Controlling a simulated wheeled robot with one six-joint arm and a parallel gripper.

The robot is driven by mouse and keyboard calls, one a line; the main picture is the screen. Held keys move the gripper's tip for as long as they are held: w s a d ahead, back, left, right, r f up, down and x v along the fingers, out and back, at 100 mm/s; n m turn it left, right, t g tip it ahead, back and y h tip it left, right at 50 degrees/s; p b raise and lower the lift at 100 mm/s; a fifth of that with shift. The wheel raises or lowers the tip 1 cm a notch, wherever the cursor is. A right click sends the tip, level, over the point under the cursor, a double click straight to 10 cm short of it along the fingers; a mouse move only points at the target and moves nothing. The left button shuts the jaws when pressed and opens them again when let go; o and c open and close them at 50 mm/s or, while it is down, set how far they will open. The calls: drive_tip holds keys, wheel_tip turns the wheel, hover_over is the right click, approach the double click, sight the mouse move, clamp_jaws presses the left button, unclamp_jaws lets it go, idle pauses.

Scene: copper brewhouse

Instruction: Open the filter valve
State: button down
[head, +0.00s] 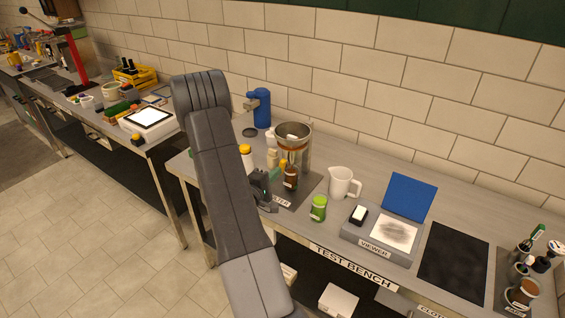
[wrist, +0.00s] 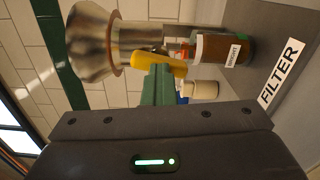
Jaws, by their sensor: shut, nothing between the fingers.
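The filter is a steel funnel-shaped vessel (head: 293,140) with a copper band, standing on the dark mat marked FILTER on the test bench. In the wrist view the steel vessel (wrist: 92,42) appears turned sideways. A yellow valve handle (wrist: 158,64) shows at its lower part, roughly in line with the vessel's axis. My gripper (head: 263,187) is beside the filter on its left. In the wrist view its green-grey fingertips (wrist: 158,72) are shut and empty, overlapping the yellow handle's edge; I cannot tell whether they touch it.
A brown labelled bottle (wrist: 222,50) stands close to the valve, with a pale-capped bottle (wrist: 203,88) beside it. The FILTER label (wrist: 280,72) lies on the mat. A green jar (head: 318,208), white jug (head: 343,184) and viewer (head: 383,235) stand to the right.

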drive_tip(key=c, duration=1.5)
unclamp_jaws()
drive_tip(key=shift+s, duration=0.1)
drive_tip(key=shift+v, duration=1.25)
drive_tip(key=shift+f+b, duration=0.1)
drive_tip(key=shift+b, duration=0.2)
drive_tip(key=m+b, duration=0.3)
